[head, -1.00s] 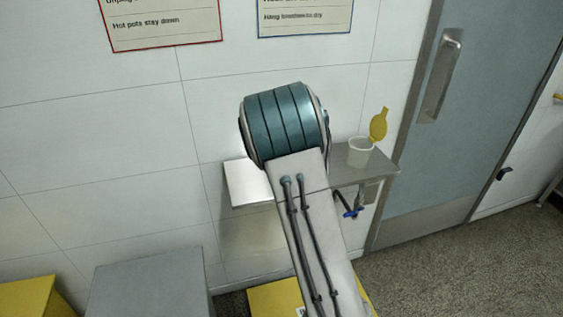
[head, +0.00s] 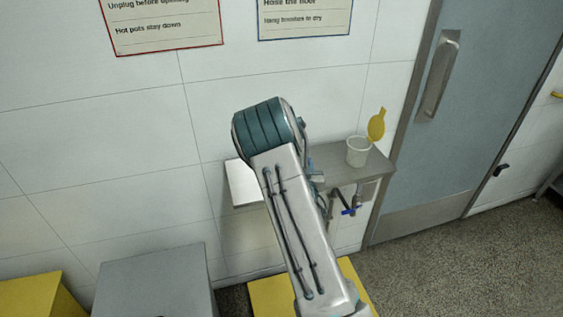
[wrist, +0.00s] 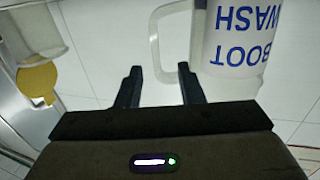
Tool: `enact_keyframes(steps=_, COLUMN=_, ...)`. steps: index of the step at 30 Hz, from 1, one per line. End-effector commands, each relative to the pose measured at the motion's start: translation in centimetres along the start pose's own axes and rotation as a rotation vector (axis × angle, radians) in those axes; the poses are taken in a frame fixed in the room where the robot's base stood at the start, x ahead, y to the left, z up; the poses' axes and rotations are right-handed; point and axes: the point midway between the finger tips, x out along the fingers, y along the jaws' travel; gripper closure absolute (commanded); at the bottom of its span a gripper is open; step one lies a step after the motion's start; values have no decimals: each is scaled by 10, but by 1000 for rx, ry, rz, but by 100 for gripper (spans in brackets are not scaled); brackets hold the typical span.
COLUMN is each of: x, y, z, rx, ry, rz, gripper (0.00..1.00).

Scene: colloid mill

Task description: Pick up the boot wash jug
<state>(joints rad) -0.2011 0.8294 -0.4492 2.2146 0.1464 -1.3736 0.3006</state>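The boot wash jug (wrist: 235,45) is white with blue lettering and appears upside down at the upper right of the wrist view. Its pale handle (wrist: 160,45) sticks out to the left. My gripper (wrist: 161,78) is open, its two dark fingers apart. In the picture the handle's outer bar lies between and just beyond the fingertips; I cannot tell whether it is between them in depth. The right finger's tip is close to the handle's lower end. In the head view my arm hides the jug.
A metal wall shelf (head: 328,158) carries a white tub (head: 357,152) with a raised yellow lid (head: 376,125) at its right. A pipe with a blue valve (head: 350,211) is below. A door (head: 470,110) stands to the right. A grey box (head: 155,282) and yellow boxes (head: 30,295) are below.

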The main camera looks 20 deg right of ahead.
Motion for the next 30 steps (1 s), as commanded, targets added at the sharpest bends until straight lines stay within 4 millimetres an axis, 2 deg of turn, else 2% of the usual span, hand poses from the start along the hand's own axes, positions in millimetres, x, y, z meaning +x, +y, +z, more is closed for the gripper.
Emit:
enact_keyframes(steps=3, x=17, y=4, z=-7, rx=-2, ry=1, rz=0, gripper=65)
enact_keyframes(steps=9, x=38, y=4, z=-4, rx=-1, ry=1, rz=0, gripper=65)
enact_keyframes(steps=18, x=41, y=4, z=-3, rx=0, ry=0, rz=0, gripper=65)
enact_keyframes(steps=22, x=40, y=4, z=-3, rx=0, ry=1, rz=0, gripper=100)
enact_keyframes(steps=30, x=41, y=3, z=-3, rx=1, ry=2, rz=0, gripper=100)
